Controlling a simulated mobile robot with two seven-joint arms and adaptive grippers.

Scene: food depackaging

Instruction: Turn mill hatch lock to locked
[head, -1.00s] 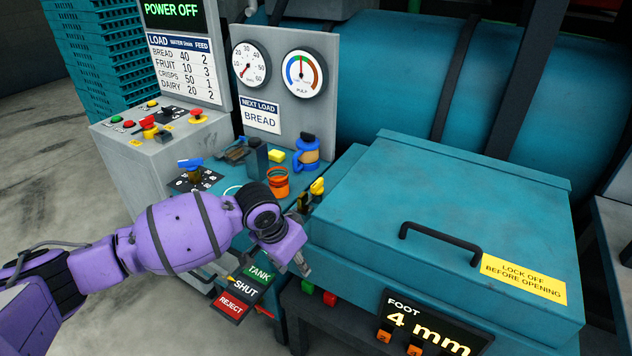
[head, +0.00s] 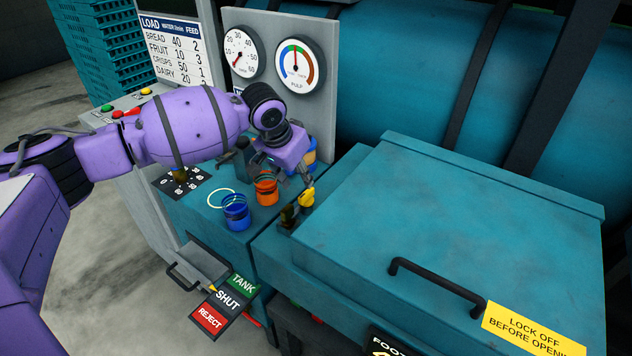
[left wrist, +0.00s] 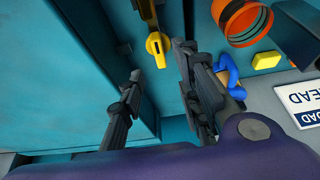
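The hatch lock is a small yellow handle (head: 306,197) on a dark mount, at the left side of the teal mill hatch (head: 470,225). The hatch lid is down and has a black bar handle. My left gripper (head: 303,177) is just above and behind the yellow handle in the head view. In the left wrist view, the two dark fingers (left wrist: 157,60) are spread apart, with the yellow handle (left wrist: 156,46) showing between and beyond their tips. I see no clear contact, and nothing is held. My right gripper is not in view.
An orange cup (head: 266,190) and a blue cup (head: 236,215) stand left of the lock. A blue-and-tan item (head: 309,150) is partly hidden behind my gripper. A gauge panel (head: 325,85) rises behind. The hatch top is clear.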

